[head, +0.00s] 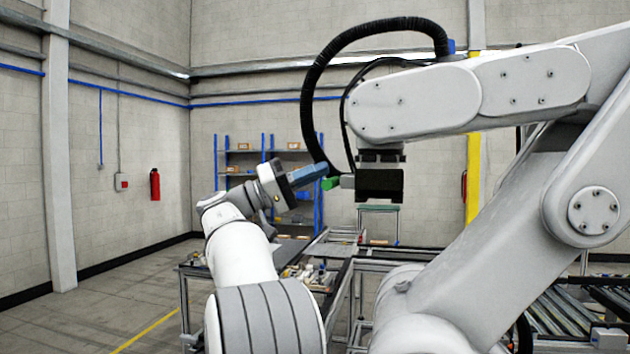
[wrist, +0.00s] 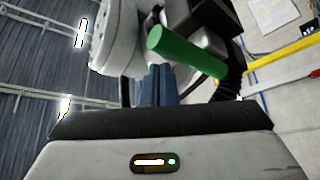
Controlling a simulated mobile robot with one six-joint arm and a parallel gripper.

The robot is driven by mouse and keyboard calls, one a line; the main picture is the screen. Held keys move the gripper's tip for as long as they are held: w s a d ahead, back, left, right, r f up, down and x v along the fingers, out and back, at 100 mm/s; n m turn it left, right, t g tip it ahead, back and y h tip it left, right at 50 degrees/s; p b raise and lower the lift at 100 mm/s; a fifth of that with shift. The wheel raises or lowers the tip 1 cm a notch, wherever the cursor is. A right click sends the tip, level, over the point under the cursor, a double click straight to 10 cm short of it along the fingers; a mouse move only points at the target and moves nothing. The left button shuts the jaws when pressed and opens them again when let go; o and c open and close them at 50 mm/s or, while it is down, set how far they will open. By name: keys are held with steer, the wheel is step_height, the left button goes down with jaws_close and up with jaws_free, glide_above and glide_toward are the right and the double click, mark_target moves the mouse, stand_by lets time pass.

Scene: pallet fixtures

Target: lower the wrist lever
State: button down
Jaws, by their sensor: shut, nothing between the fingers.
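The wrist lever has a green handle (head: 331,183) that sticks out to the left from the dark wrist block (head: 380,183) of a large white robot arm (head: 470,95). The green lever also shows in the wrist view (wrist: 187,52), slanting down to the right across the tips of my fingers. My gripper (head: 322,170) has blue fingers, shut and empty, pointing right and slightly up. The fingertips are close beside the lever's free end, slightly above it in the head view. I cannot tell whether they touch it. My gripper shows in the wrist view (wrist: 161,72) too.
A black hose (head: 318,90) loops from the large arm down behind the lever. A workbench (head: 300,262) with small parts and roller conveyors (head: 570,310) lie below. Blue shelving (head: 262,165) stands at the back. Open floor is at the left.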

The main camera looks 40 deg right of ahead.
steer(key=shift+s+f+b, duration=0.15)
steer(key=shift+f+b, duration=0.4)
steer(key=shift+b, duration=0.1)
steer(key=shift+f, duration=0.35)
step_height(320, 180, up, 5)
steer(key=w+p, duration=0.1)
steer(key=p, duration=0.2)
steer(key=w+a+f+b, duration=0.2)
steer(key=w+a+f, duration=0.3)
steer(key=w, duration=0.2)
steer(key=shift+f, duration=0.25)
